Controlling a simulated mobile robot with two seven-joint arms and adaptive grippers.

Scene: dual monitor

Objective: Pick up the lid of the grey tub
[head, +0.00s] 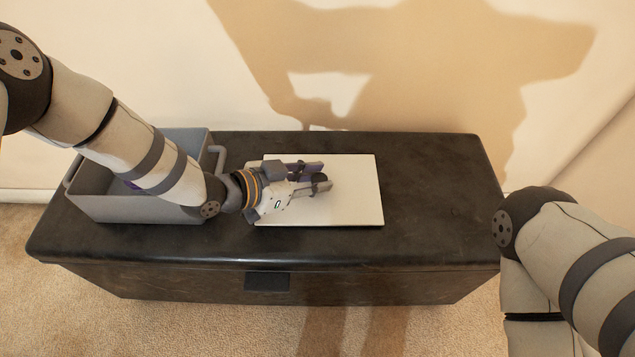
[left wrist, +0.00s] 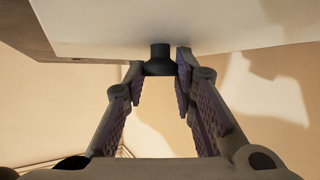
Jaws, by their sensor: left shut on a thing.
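The grey tub (head: 135,208) stands open on the left of a dark chest, with my left forearm across it. Its flat white lid (head: 355,197) is to the right of the tub, over the chest top. In the left wrist view the lid (left wrist: 130,25) fills the top, with a dark round knob (left wrist: 160,58) on it. My left gripper (head: 318,177) is shut on this knob; its fingertips (left wrist: 160,66) are at the knob's two sides. I cannot tell whether the lid touches the chest. My right gripper is out of view.
The dark chest (head: 435,190) has clear room on its top to the right of the lid. A plain wall (head: 110,60) rises behind it, with shadows on it. Carpet (head: 50,300) lies in front. My right arm is at the right edge.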

